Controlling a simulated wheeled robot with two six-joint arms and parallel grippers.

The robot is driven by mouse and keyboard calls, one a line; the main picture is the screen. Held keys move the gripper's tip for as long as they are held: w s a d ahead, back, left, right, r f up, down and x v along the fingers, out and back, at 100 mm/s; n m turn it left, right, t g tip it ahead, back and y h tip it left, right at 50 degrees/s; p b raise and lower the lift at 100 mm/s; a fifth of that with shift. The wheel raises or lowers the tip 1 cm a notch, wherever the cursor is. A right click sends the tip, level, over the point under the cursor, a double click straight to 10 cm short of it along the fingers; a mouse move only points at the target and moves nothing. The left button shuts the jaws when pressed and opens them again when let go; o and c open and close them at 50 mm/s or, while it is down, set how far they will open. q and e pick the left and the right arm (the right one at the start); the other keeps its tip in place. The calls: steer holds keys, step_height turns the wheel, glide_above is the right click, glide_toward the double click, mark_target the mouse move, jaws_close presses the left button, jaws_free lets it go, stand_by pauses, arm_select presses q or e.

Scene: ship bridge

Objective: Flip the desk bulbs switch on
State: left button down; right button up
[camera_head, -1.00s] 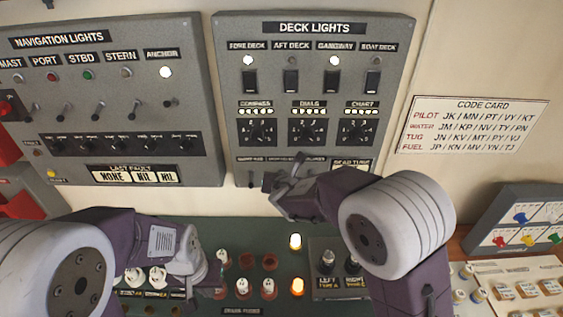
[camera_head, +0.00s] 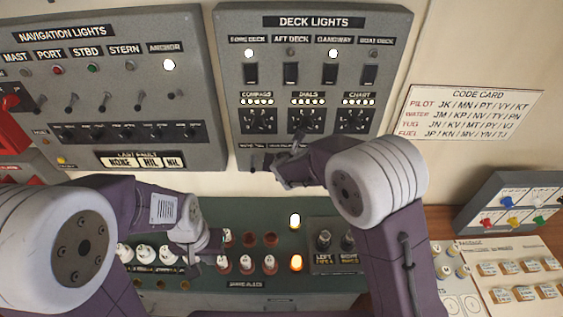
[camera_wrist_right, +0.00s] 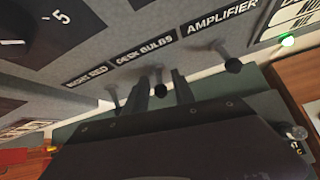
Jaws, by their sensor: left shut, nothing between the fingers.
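In the right wrist view, the desk bulbs switch (camera_wrist_right: 158,76) is a small dark toggle below the "DESK BULBS" label on the grey panel. My right gripper (camera_wrist_right: 164,88) is there with its two fingers apart, one on each side of this toggle in the picture. I cannot tell whether they touch it. In the head view, my right gripper (camera_head: 284,170) is at the bottom edge of the DECK LIGHTS panel (camera_head: 225,100), and my arm hides most of the bottom switch row. My left gripper (camera_head: 208,254) is shut and empty above the green console.
The night red toggle (camera_wrist_right: 114,96) and the amplifier toggle (camera_wrist_right: 232,64) flank the desk bulbs one closely. The green console (camera_head: 262,222) below holds white-topped plugs and two lit lamps. A code card (camera_head: 470,112) hangs at right. The NAVIGATION LIGHTS panel (camera_head: 120,85) is at left.

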steer(key=v, duration=0.9)
steer(key=shift+p, duration=0.35)
steer(key=shift+w, duration=0.1)
steer(key=s+d+f+m+g+h+b, duration=0.1)
steer(key=s+d+f+m+g+b, duration=0.15)
steer(key=d+f+m, duration=0.35)
steer(key=s+d+f+m+g+h+b, duration=0.1)
steer(key=s+d+f+m+b, duration=0.25)
steer(key=d+f+m, duration=0.2)
steer(key=s+d+f+m+g+b, duration=0.2)
steer(key=s+f+m+b, duration=0.2)
steer(key=s+f+m, duration=0.3)
steer(key=s+d+f+m+g+y+b, duration=0.1)
steer(key=s+d+f+m+g+b, duration=0.2)
steer(key=s+f+m, duration=0.4)
steer(key=s+m+b, duration=0.1)
steer(key=m, duration=0.8)
steer(key=shift+d, duration=0.25)
